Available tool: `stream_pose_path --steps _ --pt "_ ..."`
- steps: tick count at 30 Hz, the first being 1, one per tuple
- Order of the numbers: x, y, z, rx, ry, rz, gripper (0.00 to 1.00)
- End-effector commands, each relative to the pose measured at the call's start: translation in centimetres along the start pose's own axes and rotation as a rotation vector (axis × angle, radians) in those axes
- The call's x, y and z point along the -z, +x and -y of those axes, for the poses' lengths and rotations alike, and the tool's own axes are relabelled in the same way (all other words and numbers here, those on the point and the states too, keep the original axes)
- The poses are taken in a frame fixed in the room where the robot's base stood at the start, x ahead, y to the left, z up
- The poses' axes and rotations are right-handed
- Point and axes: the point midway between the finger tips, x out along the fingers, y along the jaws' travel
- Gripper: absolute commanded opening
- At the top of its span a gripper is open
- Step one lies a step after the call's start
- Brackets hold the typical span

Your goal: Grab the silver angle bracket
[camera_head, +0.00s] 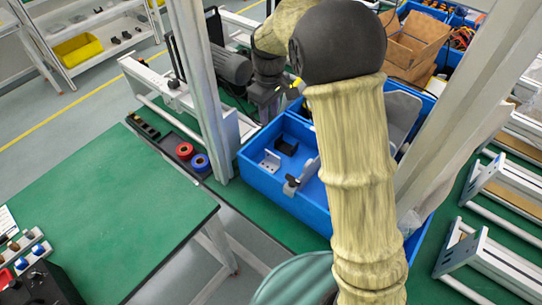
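A small silver angle bracket (270,161) stands in the left part of a blue bin (262,184) on the green bench. A second silver piece with a dark end (305,175) lies to its right, partly hidden by my arm. A black block (286,146) sits just behind the bracket. My arm rises from the bottom, bends at the top and comes down behind the bin's far left edge. My gripper (266,112) seems to be at its dark end, above and behind the bracket and apart from it. Its fingers are too small and dark to read.
A white post (200,85) stands left of the bin, and another slanted post (460,105) stands to the right. Red (184,151) and blue (200,162) rolls lie in a dark tray. A cardboard box (413,45) is behind. The green table (110,215) is mostly bare.

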Motion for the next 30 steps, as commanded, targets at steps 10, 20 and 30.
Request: stream_pose_path --steps 10,20,30 --pt "0.1 1.1 0.1 0.001 -0.002 0.001 0.31" --pt "0.1 6.7 0.2 0.003 -0.003 0.004 0.31" --pt "-0.2 11.9 -0.2 0.001 0.005 0.002 0.31"
